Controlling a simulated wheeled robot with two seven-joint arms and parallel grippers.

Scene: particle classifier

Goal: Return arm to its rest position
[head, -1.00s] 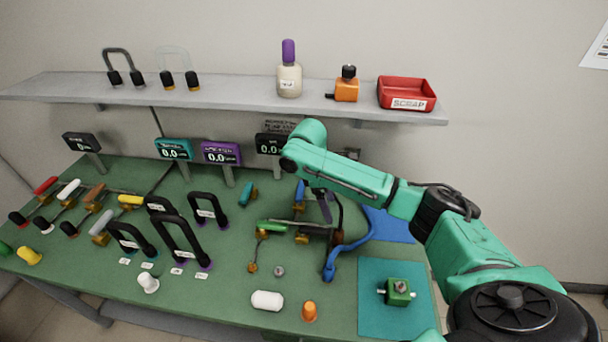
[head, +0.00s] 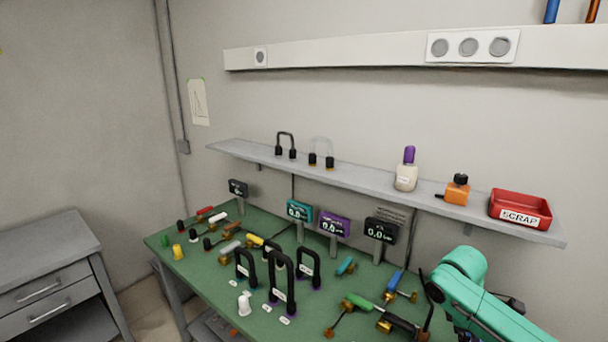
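My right arm (head: 492,308) is a teal arm that comes in from the lower right over the right part of the green bench. Its elbow-like teal joint is raised near the shelf's right end. Its gripper is not clearly visible; the dark parts below the joint are partly hidden at the frame's bottom edge. My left arm and gripper are not in the head view.
A green workbench (head: 196,262) holds several tools, black handles and small displays. A grey shelf (head: 372,184) above carries bottles and a red scrap tray (head: 520,207). A grey drawer cabinet (head: 42,262) stands at left, apart from the bench.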

